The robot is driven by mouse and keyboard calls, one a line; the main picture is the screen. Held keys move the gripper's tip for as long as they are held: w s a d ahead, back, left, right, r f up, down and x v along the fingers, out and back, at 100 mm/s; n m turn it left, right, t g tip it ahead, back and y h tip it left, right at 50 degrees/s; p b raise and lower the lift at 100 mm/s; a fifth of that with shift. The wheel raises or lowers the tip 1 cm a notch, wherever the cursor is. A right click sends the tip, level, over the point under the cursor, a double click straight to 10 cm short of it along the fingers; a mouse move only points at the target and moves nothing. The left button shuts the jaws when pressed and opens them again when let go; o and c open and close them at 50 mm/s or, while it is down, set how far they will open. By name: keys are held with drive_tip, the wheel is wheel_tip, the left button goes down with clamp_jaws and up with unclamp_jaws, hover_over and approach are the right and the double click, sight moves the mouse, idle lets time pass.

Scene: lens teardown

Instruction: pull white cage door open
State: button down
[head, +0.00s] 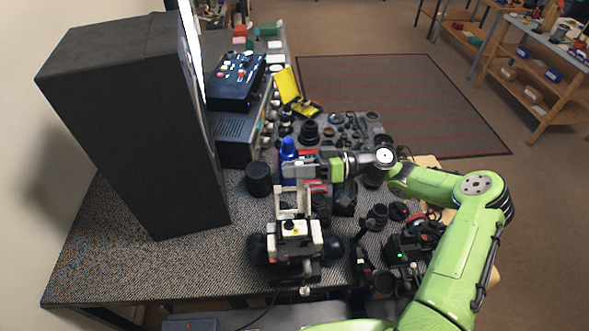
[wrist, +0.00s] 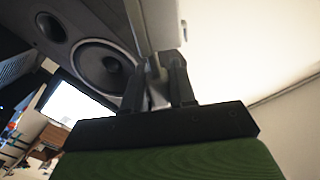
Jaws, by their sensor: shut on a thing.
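A small white frame (head: 281,203), which looks like the cage with its door, stands on the cluttered bench below and beside my gripper. Which part is the door is hard to tell in the head view. My gripper (head: 298,170) reaches in from the right at the top of this frame. In the wrist view, my two dark fingers (wrist: 157,88) are closed around a pale grey piece. A pale upright panel (wrist: 158,25) rises just beyond the fingertips and appears to be the cage door. The fingers hide the exact grip point.
A tall black speaker cabinet (head: 130,120) stands on the left of the bench; its drivers (wrist: 105,67) show in the wrist view. A black cylinder (head: 258,179) and a blue bottle (head: 289,149) are close to my gripper. Several camera parts crowd the right. The bench's front left (head: 130,265) is clear.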

drive_tip(key=c, duration=1)
unclamp_jaws()
drive_tip(key=d, duration=1.6)
drive_tip(key=shift+b, duration=0.45)
drive_tip(key=shift+a, duration=0.1)
